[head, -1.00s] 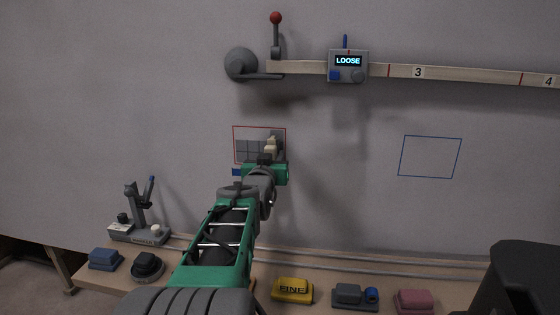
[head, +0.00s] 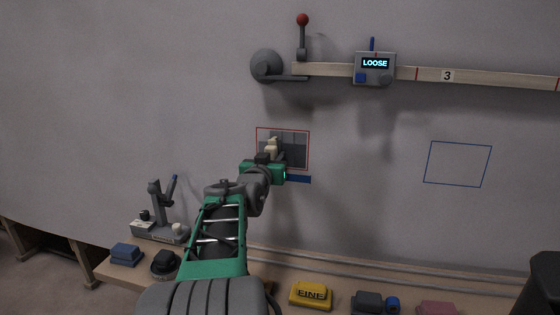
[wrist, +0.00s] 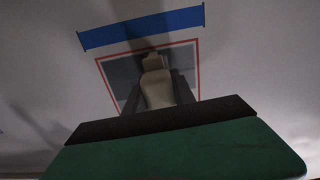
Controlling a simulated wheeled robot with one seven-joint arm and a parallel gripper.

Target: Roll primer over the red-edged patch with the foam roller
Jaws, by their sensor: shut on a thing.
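The red-edged patch (head: 297,151) is a thin red outline on the grey hull wall, with dark grey squares inside. It also shows in the wrist view (wrist: 122,72). My gripper (head: 268,158) is in front of the patch's left half and hides part of it. It is shut on a beige-handled tool (wrist: 156,85), which I take as the foam roller. Its beige part also shows in the head view (head: 272,147). The roller's working end is hidden, so I cannot tell whether it touches the wall.
A blue strip (head: 298,179) lies below the patch. A blue-outlined square (head: 457,164) is to the right. Above runs a numbered rail (head: 430,74) with a box reading LOOSE (head: 375,67) and a red-knobbed lever (head: 302,35). The bench below holds a yellow block (head: 311,294) and other tools.

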